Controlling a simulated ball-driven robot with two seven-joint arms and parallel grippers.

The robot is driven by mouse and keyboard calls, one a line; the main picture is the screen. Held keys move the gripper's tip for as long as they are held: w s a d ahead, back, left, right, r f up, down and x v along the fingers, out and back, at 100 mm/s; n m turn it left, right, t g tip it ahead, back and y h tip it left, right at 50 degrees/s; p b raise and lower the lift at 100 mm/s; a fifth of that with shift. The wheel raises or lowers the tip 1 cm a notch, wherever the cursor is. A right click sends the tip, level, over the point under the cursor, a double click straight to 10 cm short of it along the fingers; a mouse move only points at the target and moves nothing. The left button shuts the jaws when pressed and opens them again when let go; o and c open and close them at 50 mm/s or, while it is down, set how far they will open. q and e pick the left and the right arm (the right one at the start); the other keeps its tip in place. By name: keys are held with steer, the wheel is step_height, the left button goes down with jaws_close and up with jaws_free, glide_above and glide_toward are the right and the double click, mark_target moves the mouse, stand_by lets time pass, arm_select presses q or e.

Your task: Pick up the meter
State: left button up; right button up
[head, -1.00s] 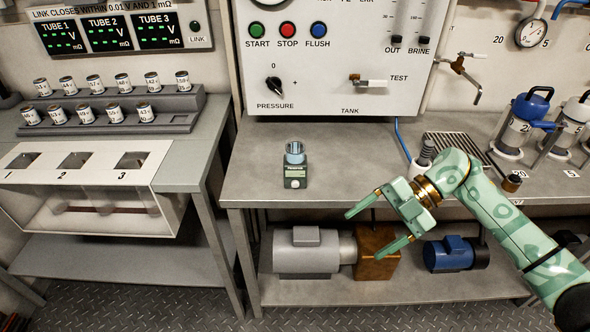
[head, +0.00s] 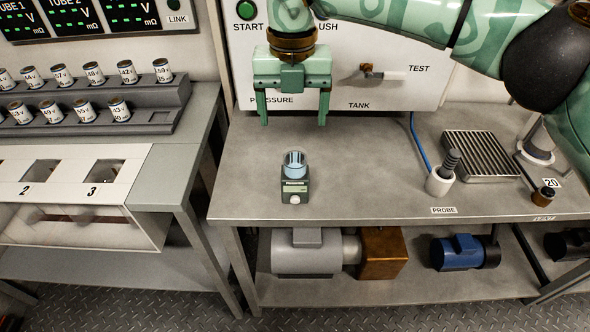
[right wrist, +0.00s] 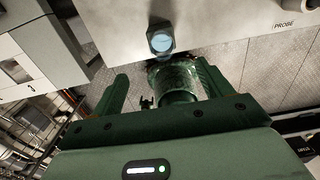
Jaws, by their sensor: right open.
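The meter (head: 294,190) is a small dark green device with a clear bluish cup on top. It stands upright on the grey bench, left of the middle, near the front edge. My right gripper (head: 294,122) is open and empty, fingers pointing down, above and behind the meter in the head view, apart from it. In the right wrist view the meter (right wrist: 161,40) shows as a bluish round top beyond the two fingers (right wrist: 160,82), near the top of the picture. My left gripper is not in view.
The grey bench (head: 360,180) is clear around the meter. To the right stand a probe in a white holder (head: 441,180) and a drain grate (head: 481,155). The control panel (head: 400,90) rises behind. Left is a separate bench with a rack of cans (head: 150,118).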

steer(key=b, duration=0.1)
glide_toward(295, 174)
steer(key=shift+w+a+f, duration=0.15)
steer(key=shift+w+f, duration=0.75)
steer(key=shift+w, duration=0.15)
step_height(295, 174, down, 5)
steer(key=shift+w+r+b, duration=0.15)
steer(key=shift+b, duration=0.7)
steer(key=shift+f, duration=0.45)
steer(key=f+b, duration=0.2)
steer(key=f, duration=0.3)
steer(key=shift+s+b, duration=0.2)
steer(key=shift+b, duration=0.1)
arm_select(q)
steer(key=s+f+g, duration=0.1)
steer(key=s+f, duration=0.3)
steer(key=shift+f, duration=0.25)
arm_select(e)
steer(key=shift+r, duration=0.1)
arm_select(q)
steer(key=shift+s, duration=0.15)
arm_select(e)
steer(key=shift+s, duration=0.1)
steer(key=shift+c, duration=0.4)
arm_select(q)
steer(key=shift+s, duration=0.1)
arm_select(e)
steer(key=c, duration=0.7)
